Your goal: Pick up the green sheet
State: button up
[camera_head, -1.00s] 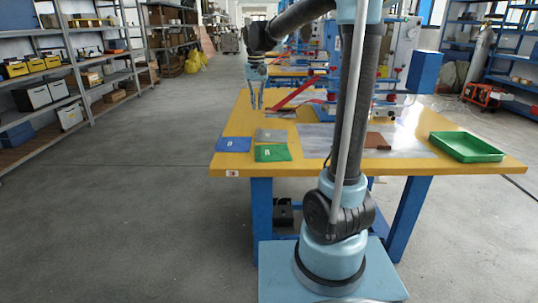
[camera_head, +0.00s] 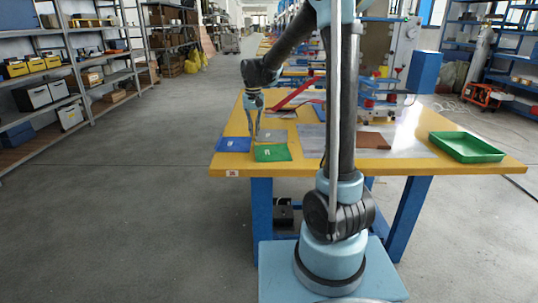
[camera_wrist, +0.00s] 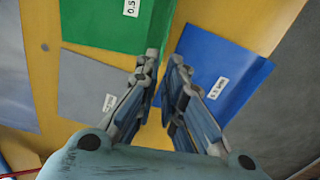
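The green sheet (camera_head: 272,153) lies flat near the front left of the yellow table, with a small white label. It also shows at the upper left of the wrist view (camera_wrist: 105,25). A blue sheet (camera_head: 233,144) lies to its left, and it is at the right in the wrist view (camera_wrist: 222,60). A grey sheet (camera_head: 275,136) lies just behind the green one. My gripper (camera_head: 254,138) is above these sheets.
A green tray (camera_head: 492,158) stands at the table's right end. Red and blue equipment stands behind. The yellow table's (camera_head: 240,160) front left edge is close to the sheets.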

jog(key=shift+s+f, duration=0.15)
jog(key=shift+f, duration=2.7)
grip_shut()
jog(key=shift+r, duration=0.1)
